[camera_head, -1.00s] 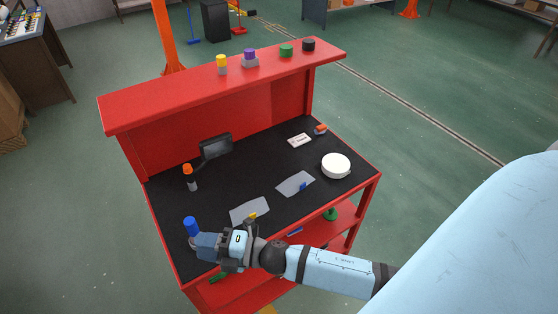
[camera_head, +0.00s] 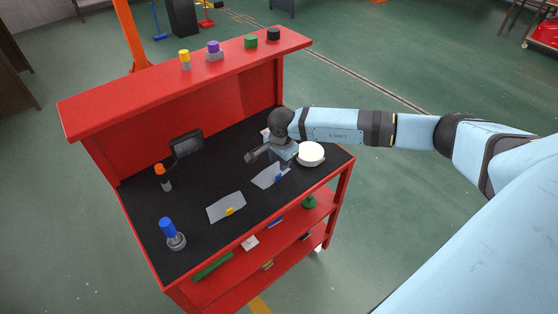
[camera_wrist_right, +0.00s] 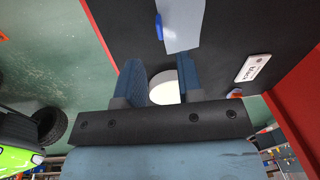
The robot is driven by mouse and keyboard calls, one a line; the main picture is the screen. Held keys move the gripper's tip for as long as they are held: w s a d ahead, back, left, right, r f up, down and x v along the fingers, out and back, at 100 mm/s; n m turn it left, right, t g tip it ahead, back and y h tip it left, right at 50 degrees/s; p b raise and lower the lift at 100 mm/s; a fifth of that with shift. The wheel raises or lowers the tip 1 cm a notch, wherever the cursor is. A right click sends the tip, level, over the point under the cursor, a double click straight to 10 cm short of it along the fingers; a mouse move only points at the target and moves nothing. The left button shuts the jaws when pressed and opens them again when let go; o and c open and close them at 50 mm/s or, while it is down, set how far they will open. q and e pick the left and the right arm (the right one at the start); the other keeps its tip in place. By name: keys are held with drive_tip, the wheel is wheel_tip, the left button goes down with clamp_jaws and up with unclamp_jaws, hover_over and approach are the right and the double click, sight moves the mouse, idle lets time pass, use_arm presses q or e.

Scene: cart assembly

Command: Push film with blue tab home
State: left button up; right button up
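The film with the blue tab (camera_head: 266,175) is a pale grey sheet lying flat on the black cart top. Its blue tab (camera_head: 279,178) is on its front edge. In the right wrist view the film (camera_wrist_right: 183,28) and its blue tab (camera_wrist_right: 158,27) show at the top, beyond the fingers. My right gripper (camera_head: 284,162) is above the cart top, between the film and the white round disc (camera_head: 311,153). Its two blue fingers (camera_wrist_right: 161,82) are apart with nothing held. The disc (camera_wrist_right: 164,88) shows behind the gap. My left gripper is not in view.
A second film with a yellow tab (camera_head: 225,207) lies to the left. A blue-capped post (camera_head: 170,233), an orange-capped bottle (camera_head: 162,177) and a small screen (camera_head: 187,143) stand on the cart. A white label card (camera_wrist_right: 250,69) lies near the red wall.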

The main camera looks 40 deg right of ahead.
sight(279, 175)
drive_tip(key=f+b, duration=0.1)
drive_tip(key=f, duration=0.1)
drive_tip(key=f+b, duration=0.3)
drive_tip(key=f, duration=0.1)
drive_tip(key=shift+w+f, duration=0.3)
drive_tip(key=shift+f, duration=0.1)
drive_tip(key=shift+w+f+b, duration=0.1)
drive_tip(key=shift+f+b, duration=0.3)
drive_tip(key=shift+b, duration=0.05)
drive_tip(key=shift+r, duration=0.15)
clamp_jaws()
drive_tip(key=shift+r, duration=0.1)
drive_tip(key=shift+r+p, duration=1.05)
drive_tip(key=shift+r, duration=0.85)
